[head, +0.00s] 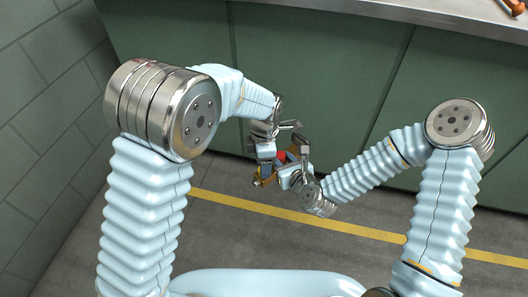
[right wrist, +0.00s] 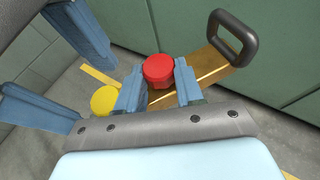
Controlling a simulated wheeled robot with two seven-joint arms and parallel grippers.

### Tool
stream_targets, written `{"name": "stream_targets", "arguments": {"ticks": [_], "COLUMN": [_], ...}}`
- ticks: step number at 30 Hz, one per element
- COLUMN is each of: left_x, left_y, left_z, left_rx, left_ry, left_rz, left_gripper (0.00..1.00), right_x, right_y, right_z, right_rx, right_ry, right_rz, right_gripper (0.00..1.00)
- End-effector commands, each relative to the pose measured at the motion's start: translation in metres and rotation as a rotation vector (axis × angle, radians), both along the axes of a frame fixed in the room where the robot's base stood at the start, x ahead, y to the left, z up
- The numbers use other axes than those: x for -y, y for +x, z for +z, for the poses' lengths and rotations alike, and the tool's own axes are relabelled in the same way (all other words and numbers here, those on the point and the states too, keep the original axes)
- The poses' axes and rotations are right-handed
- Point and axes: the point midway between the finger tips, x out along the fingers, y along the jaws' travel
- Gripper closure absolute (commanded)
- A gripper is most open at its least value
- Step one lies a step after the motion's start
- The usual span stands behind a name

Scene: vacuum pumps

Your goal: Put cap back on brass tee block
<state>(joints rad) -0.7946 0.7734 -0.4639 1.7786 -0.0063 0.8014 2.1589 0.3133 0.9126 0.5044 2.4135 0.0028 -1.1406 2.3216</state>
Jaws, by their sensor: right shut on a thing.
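A red cap (right wrist: 158,70) sits between the two blue fingers of my right gripper (right wrist: 159,84) in the right wrist view. The gripper is shut on it. The red cap also shows small in the head view (head: 281,156). The brass tee block (right wrist: 214,70) lies just behind and below the cap; I cannot tell whether the cap is seated on it or apart. A yellow round end (right wrist: 104,100) shows left of the fingers. My left gripper (head: 281,143) is close by; its fingers stand apart at the left of the right wrist view, with nothing seen between them.
A dark loop handle (right wrist: 232,37) stands at the far end of the brass part. Green cabinet fronts (head: 330,70) stand behind the grippers, under a grey counter (head: 420,12). A yellow line (head: 350,228) crosses the grey floor. A grey block wall is at left.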

Motion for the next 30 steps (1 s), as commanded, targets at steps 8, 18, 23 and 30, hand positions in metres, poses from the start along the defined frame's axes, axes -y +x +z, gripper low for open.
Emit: {"name": "stream_targets", "arguments": {"ticks": [8, 18, 23, 30], "left_x": [0.000, 0.000, 0.000, 0.000], "left_y": [0.000, 0.000, 0.000, 0.000], "left_z": [-0.026, -0.028, -0.028, -0.028], "left_rx": [-0.001, 0.000, 0.000, 0.000], "left_ry": [0.000, 0.000, 0.000, -0.001], "left_rz": [0.000, 0.000, 0.000, -0.008], "left_gripper": [0.40, 0.45, 0.70, 0.99], "right_x": [0.000, 0.000, 0.000, 0.000], "right_y": [0.000, 0.000, 0.000, 0.000], "right_z": [0.001, 0.001, 0.001, 0.001], "right_rx": [0.002, 0.002, 0.002, 0.002], "right_ry": [0.000, 0.000, 0.000, 0.000], "right_rz": [0.000, 0.000, 0.000, 0.000], "right_gripper": [1.00, 1.00, 1.00, 1.00]}}
